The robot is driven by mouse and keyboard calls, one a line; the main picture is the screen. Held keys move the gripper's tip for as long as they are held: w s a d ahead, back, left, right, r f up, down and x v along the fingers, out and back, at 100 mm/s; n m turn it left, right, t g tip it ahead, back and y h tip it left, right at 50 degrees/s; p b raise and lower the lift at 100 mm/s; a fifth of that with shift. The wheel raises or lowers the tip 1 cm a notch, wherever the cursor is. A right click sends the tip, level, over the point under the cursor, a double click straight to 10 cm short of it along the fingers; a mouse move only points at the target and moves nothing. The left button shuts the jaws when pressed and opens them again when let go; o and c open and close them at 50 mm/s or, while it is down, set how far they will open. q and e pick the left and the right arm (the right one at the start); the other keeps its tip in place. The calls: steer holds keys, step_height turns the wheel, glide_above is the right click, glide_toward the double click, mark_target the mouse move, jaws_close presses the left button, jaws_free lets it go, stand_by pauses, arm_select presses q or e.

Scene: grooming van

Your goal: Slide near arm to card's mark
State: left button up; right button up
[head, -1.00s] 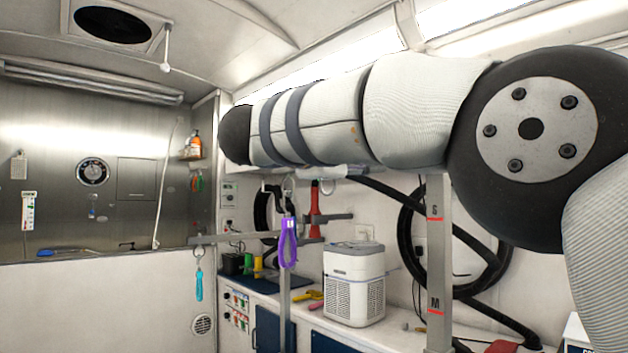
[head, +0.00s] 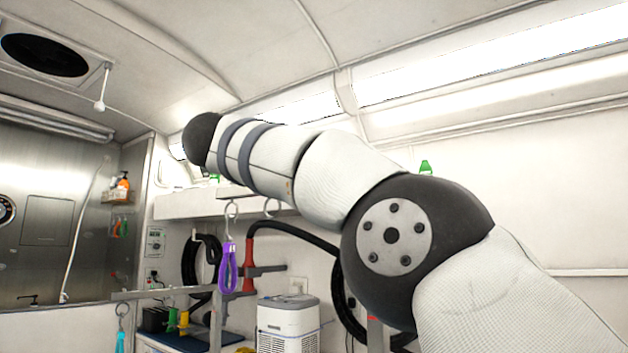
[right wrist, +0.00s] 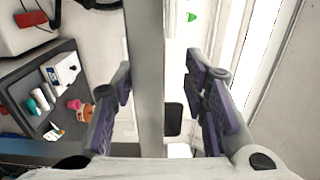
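In the head view, a grey horizontal arm (head: 160,293) reaches left from a grey upright post (head: 216,325), with a teal loop (head: 120,340) hanging from its end. Another short grey arm (head: 266,270) is behind it. A second post with a red mark (head: 372,320) is mostly hidden by my right arm. In the right wrist view my right gripper (right wrist: 160,95) is open, with purple-padded fingers either side of a grey upright bar (right wrist: 146,75); contact is unclear. That gripper is hidden in the head view. I cannot make out a card. My left gripper is not in view.
A white boxy appliance (head: 288,325) stands on the counter. A black hose (head: 290,230) runs behind my arm. The right wrist view shows a dark tray (right wrist: 70,60) with small bottles.

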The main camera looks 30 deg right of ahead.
steer(key=shift+f, duration=0.1)
steer(key=shift+a, duration=0.15)
steer(key=v, duration=1.1)
steer(key=shift+s+a, duration=0.15)
steer(key=shift+a, duration=0.2)
